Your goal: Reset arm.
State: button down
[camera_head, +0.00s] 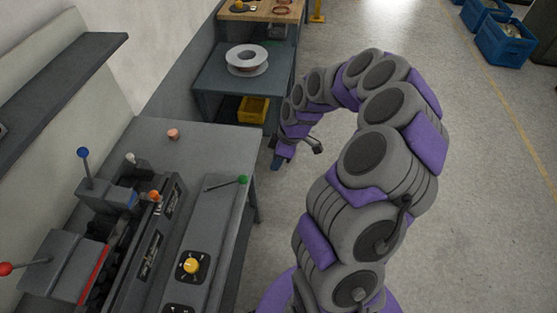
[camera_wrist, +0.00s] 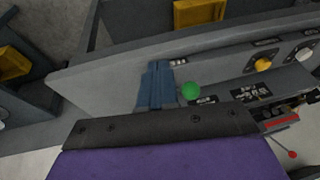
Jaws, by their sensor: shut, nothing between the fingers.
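My arm (camera_head: 375,155) arches up and bends over to the left in the head view. My gripper (camera_head: 279,162) hangs at its end, pointing down beside the right edge of the grey machine bench (camera_head: 225,150). In the wrist view my gripper's blue fingers (camera_wrist: 155,82) are together and hold nothing. The green knob (camera_wrist: 190,91) shows just right of the fingers in that view. In the head view the green knob (camera_head: 242,180) tops a lever on the bench, apart from my gripper.
A copper coil (camera_head: 173,134) lies on the bench's far part. Beyond stand a dark table with a white spool (camera_head: 247,60) and a yellow bin (camera_head: 253,109) below. Blue crates (camera_head: 505,42) stand at the far right. The floor (camera_head: 490,200) right of my arm is clear.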

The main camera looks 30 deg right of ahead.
jog(key=s+a+r+m+g+h, duration=0.1)
jog(key=s+a+r+m+h, duration=0.15)
jog(key=s+a+r, duration=0.95)
jog(key=s+r+m+b, duration=0.1)
jog(key=s+m, duration=0.3)
jog(key=s, duration=0.4)
jog(key=s+r+m+g+h, duration=0.1)
jog(key=s+m, duration=0.3)
jog(key=s, duration=0.5)
jog(key=shift+s+d+r+b, duration=0.25)
jog(key=shift+r+b, duration=0.1)
jog(key=shift+r, duration=0.45)
jog(key=shift+d+m+h, duration=0.15)
jog(key=shift+m+h, duration=0.1)
